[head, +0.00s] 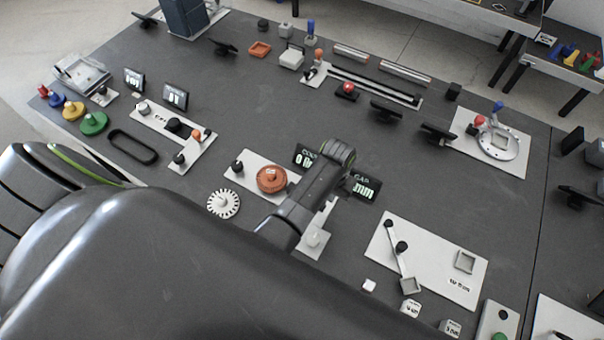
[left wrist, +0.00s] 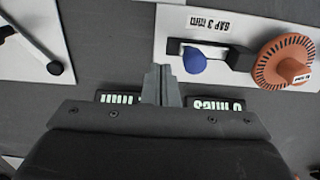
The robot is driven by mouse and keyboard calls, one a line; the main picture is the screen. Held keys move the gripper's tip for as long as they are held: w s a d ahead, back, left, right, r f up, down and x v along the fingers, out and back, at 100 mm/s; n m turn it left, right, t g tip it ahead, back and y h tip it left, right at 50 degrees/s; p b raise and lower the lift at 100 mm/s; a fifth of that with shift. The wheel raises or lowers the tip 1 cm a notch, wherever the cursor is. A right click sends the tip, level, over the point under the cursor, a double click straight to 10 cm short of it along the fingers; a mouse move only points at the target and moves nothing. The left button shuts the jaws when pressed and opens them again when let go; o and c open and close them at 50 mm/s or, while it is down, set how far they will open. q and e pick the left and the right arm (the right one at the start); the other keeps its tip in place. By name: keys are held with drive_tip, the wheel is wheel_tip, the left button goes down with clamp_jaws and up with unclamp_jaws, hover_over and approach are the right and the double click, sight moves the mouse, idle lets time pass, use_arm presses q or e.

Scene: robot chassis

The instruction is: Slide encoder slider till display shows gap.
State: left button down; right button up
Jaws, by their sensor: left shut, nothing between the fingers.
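The encoder plate (left wrist: 175,22) carries an orange slotted disc (left wrist: 283,62), a black slider block (left wrist: 238,58), a blue knob (left wrist: 195,61) and a label reading "GAP 3 mm" (left wrist: 213,26). In the head view the disc (head: 271,180) shows left of my arm, which hides the knob. My left gripper (left wrist: 162,76) is shut and empty, below-left of the knob in the wrist view and apart from it. Its fingertips are hidden in the head view. A count display (head: 304,157) and a gap display (head: 361,187) flank my arm. The gap number is partly covered and unreadable.
A white lever plate (head: 428,262) lies to the right, with small labelled blocks (head: 410,308) in front. A white toothed disc (head: 223,204) lies left of my forearm. A black oval ring (head: 133,147) and another station (head: 175,134) are further left. Bare tabletop lies behind the displays.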

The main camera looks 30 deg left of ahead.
use_arm(q)
drive_tip(key=shift+f, duration=0.1)
idle(0.3)
drive_tip(key=shift+f+b, duration=1.25)
drive_tip(key=shift+f, duration=1)
drive_tip(key=shift+a+r, duration=0.1)
drive_tip(key=shift+a, duration=0.1)
drive_tip(key=shift+a+p, duration=0.15)
drive_tip(key=shift+p, duration=0.25)
drive_tip(key=shift+a, duration=0.15)
drive_tip(key=shift+a+p, duration=0.55)
drive_tip(key=shift+a, duration=0.2)
idle(1.3)
drive_tip(key=shift+d, duration=0.35)
drive_tip(key=shift+d, duration=0.3)
